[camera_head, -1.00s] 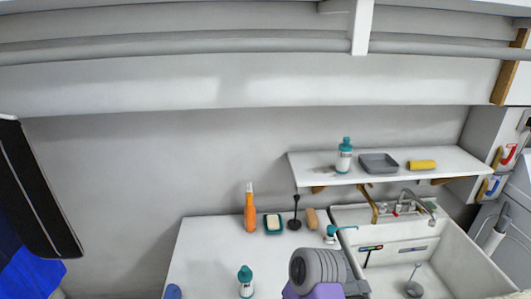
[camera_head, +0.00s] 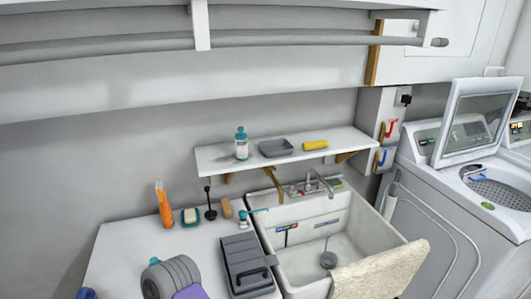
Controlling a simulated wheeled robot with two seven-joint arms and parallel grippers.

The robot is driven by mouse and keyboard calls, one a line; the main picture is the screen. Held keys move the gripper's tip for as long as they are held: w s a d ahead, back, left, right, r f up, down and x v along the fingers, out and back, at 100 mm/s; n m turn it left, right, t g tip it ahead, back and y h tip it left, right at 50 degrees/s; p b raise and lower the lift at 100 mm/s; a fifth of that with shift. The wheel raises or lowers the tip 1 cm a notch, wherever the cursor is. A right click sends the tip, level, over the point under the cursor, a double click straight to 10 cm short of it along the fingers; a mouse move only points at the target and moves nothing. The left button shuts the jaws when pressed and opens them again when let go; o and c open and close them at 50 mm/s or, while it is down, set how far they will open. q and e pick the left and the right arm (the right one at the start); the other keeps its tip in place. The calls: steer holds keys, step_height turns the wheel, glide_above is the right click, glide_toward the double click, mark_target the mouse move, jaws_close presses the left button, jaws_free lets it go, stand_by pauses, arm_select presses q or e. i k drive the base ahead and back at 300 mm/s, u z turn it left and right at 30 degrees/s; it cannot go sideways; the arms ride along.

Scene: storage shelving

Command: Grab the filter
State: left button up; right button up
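No object in the camera_head view can be told for certain as the filter. A grey ribbed round thing with a purple part (camera_head: 178,272) shows at the bottom edge, cut off by the frame; what it is I cannot tell. A dark grey box-like object with a handle (camera_head: 243,257) lies on the white counter just left of the sink. A small round grey piece with a thin stem (camera_head: 328,260) sits in the sink basin; it may be a strainer, but it is too small to tell. Neither of my grippers shows.
The white counter (camera_head: 115,250) holds an orange bottle (camera_head: 163,206), a soap dish (camera_head: 191,217) and a black plunger (camera_head: 210,205). A beige cloth (camera_head: 380,272) hangs over the sink's (camera_head: 345,240) front edge. A shelf (camera_head: 225,158) is above. An open-lidded washer (camera_head: 440,180) stands right.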

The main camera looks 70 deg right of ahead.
mark_target(241, 138)
steer(key=k, duration=0.35)
steer(key=z, duration=0.95)
